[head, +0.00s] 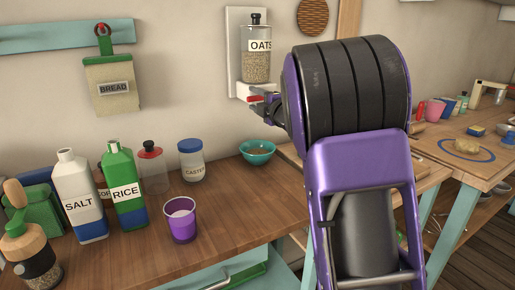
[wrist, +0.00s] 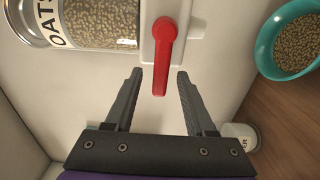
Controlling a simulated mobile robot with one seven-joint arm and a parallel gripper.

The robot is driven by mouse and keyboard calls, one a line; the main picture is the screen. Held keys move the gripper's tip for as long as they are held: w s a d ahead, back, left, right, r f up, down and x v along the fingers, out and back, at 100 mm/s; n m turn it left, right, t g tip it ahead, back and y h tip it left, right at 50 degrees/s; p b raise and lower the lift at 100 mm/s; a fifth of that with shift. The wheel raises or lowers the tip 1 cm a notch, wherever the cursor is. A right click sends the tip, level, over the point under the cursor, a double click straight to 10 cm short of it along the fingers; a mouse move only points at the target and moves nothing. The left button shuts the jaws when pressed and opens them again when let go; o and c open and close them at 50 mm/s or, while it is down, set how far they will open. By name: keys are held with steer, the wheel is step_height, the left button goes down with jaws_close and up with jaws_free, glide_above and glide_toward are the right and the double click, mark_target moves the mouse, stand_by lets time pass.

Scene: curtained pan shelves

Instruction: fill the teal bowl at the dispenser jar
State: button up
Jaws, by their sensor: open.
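The dispenser jar (head: 256,66), labelled OATS, is mounted on a white wall bracket and holds pale grains; part of it shows in the wrist view (wrist: 100,22). Its red lever (wrist: 166,45) points toward my gripper, with its tip between my open fingertips. My gripper (wrist: 159,76) is open and empty; in the head view (head: 262,100) it is at the lever, partly hidden by my arm. The teal bowl (head: 257,158) stands upright on the counter below the dispenser. In the wrist view the bowl (wrist: 265,45) has grains inside.
A caster jar (head: 191,163), a purple cup (head: 181,222), a rice bottle (head: 124,185) and a salt bottle (head: 79,195) stand left of the bowl. A bread bag (head: 112,88) hangs on the wall. Another table (head: 440,150) stands at right.

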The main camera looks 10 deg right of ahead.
steer(key=shift+v, duration=0.8)
steer(key=shift+s, duration=0.1)
steer(key=v, duration=0.5)
steer(key=shift+s+d, duration=0.15)
steer(key=shift+s, duration=0.2)
